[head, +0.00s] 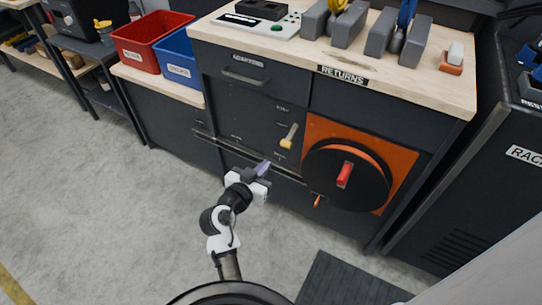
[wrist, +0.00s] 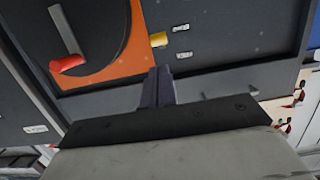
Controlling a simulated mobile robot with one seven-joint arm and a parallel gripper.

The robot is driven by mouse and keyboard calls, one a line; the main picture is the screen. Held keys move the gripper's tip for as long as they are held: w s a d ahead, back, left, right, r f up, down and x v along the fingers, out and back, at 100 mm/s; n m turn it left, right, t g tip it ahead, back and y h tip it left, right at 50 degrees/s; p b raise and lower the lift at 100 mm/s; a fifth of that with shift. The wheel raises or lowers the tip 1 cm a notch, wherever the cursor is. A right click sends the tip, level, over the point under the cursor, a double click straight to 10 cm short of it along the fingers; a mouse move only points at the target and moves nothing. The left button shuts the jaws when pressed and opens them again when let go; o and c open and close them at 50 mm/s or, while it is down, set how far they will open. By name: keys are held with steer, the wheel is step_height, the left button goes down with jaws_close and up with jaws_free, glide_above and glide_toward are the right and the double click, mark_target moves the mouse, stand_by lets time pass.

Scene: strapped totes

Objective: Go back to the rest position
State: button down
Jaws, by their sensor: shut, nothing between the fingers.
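My gripper (head: 262,168) is in front of the dark workbench cabinet, left of the orange panel, with its fingers together and nothing between them. In the wrist view my gripper (wrist: 158,85) shows its closed dark fingers pointing at the cabinet front. The orange panel (head: 318,125) carries a large black disc with a red handle (head: 344,174). A yellow-tipped lever (head: 288,137) is on the cabinet front above and right of my gripper. The red handle also shows in the wrist view (wrist: 68,63), as does the yellow tip (wrist: 158,40).
A red bin (head: 140,50) and a blue bin (head: 178,70) stand on a lower bench at the left. The wooden benchtop (head: 300,50) holds grey blocks (head: 348,27) and a device. A dark rack (head: 490,170) stands at the right. The floor at left is clear; a dark mat (head: 345,283) lies in front.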

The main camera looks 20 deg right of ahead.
steer(key=shift+s+a+f, duration=0.2)
steer(key=shift+s+a, duration=0.2)
steer(key=shift+a, duration=0.15)
